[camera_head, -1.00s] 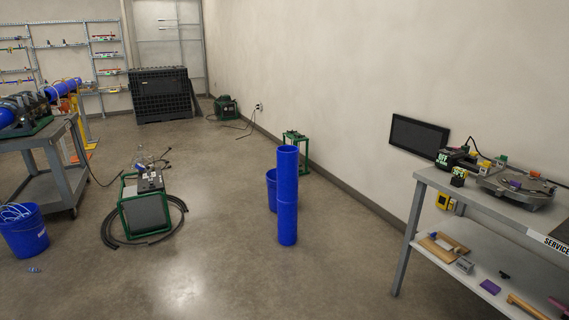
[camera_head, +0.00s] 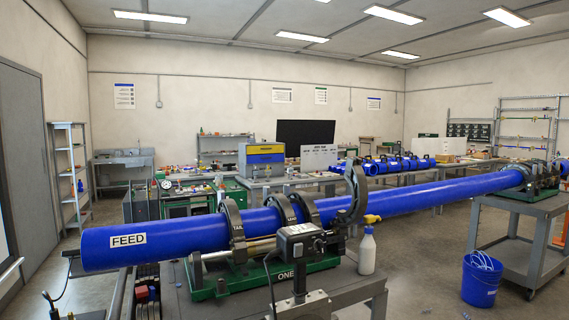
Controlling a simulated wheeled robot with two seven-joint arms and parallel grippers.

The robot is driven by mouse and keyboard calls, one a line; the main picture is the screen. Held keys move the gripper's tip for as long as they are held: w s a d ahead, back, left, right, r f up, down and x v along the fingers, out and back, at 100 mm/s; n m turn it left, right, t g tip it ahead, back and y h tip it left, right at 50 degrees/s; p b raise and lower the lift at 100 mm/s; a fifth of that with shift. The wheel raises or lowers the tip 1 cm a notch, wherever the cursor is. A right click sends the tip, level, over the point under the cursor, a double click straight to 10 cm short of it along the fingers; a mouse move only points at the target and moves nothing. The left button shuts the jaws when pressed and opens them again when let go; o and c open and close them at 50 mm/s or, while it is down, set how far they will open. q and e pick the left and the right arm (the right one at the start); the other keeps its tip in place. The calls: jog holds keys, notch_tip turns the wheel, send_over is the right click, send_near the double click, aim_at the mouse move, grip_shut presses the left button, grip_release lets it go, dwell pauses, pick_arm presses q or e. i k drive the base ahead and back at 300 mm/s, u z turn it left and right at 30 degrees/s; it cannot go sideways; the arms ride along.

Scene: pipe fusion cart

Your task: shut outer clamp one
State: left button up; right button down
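A fusion machine marked ONE sits on a cart, its green base (camera_head: 212,287) below a long blue pipe (camera_head: 400,200) marked FEED at its left end. A dark clamp ring marked TAIL (camera_head: 232,225) stands around the pipe at the left. Two more dark rings, a left one (camera_head: 281,209) and a right one (camera_head: 305,208), stand around it further right. At the right end a dark curved clamp half (camera_head: 356,192) stands raised and looks swung open. No label shows which is outer clamp one. Neither of my grippers is in view.
A blue bucket (camera_head: 481,279) is on the floor at right, beside a second cart (camera_head: 516,240).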

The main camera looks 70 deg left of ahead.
aim_at(354, 175)
jog(key=u, duration=2.55)
jog(key=i, duration=0.9)
